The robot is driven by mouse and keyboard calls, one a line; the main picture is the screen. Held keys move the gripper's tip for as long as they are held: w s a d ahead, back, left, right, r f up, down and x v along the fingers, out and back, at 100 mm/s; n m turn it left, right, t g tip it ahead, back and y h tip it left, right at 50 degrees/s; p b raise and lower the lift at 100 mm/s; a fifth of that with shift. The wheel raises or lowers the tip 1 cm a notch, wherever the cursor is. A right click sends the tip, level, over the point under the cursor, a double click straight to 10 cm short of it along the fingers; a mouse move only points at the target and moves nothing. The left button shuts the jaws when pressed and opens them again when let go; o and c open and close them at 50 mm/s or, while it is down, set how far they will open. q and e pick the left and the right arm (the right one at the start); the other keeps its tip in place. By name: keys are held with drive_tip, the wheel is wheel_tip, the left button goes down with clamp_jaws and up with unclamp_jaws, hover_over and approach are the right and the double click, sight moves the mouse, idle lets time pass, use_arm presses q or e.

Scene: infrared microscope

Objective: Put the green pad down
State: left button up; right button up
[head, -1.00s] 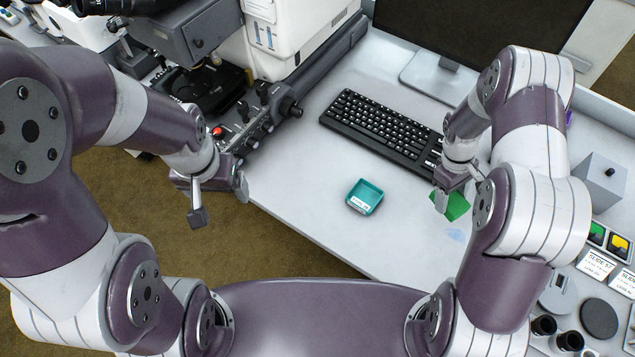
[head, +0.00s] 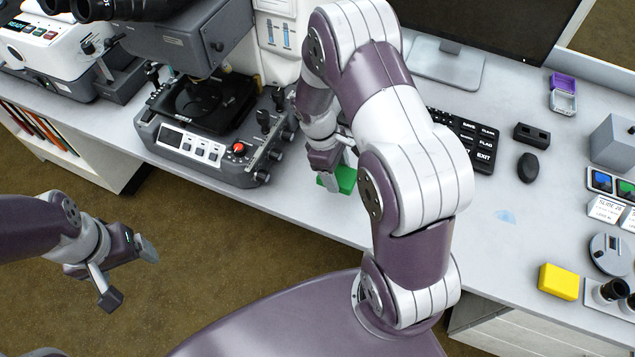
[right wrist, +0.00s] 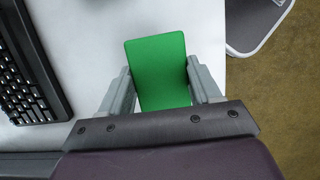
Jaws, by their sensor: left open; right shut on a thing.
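The green pad (head: 346,180) is between the fingers of my right gripper (head: 334,172), over the white bench near its front edge, just right of the microscope base. In the right wrist view the pad (right wrist: 160,72) is a flat green rectangle pinched by its sides in the gripper (right wrist: 162,92). White bench top shows around it; I cannot tell whether the pad touches the bench. My left gripper (head: 129,275) is open and empty over the floor, left of and below the bench edge.
The microscope (head: 205,125) with its knobs stands close left of the pad. The keyboard (head: 470,140), mouse (head: 528,168) and a yellow block (head: 558,282) are to the right. My right arm hides the bench middle. The bench around the blue smudge (head: 507,216) is clear.

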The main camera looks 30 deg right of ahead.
sight(322, 192)
drive_tip(key=w+a+f, duration=0.1)
drive_tip(key=a, duration=0.1)
drive_tip(key=shift+w+a+f, duration=0.35)
drive_tip(key=shift+f, duration=2.1)
drive_tip(key=shift+f, duration=0.1)
drive_tip(key=o, duration=0.9)
drive_tip(key=shift+o, duration=0.2)
drive_tip(key=v, duration=1.2)
drive_tip(key=s+a+r+m+t+y, duration=0.1)
drive_tip(key=s+r+m+t, duration=0.1)
drive_tip(key=s, duration=0.4)
drive_tip(key=s+a+r+m+t+y, duration=0.1)
drive_tip(key=s+r+m+t, duration=0.1)
drive_tip(key=s+r+m, duration=0.3)
drive_tip(key=shift+s+a+r+m, duration=0.25)
drive_tip(key=shift+s+a+m, duration=0.15)
drive_tip(key=shift+s, duration=0.05)
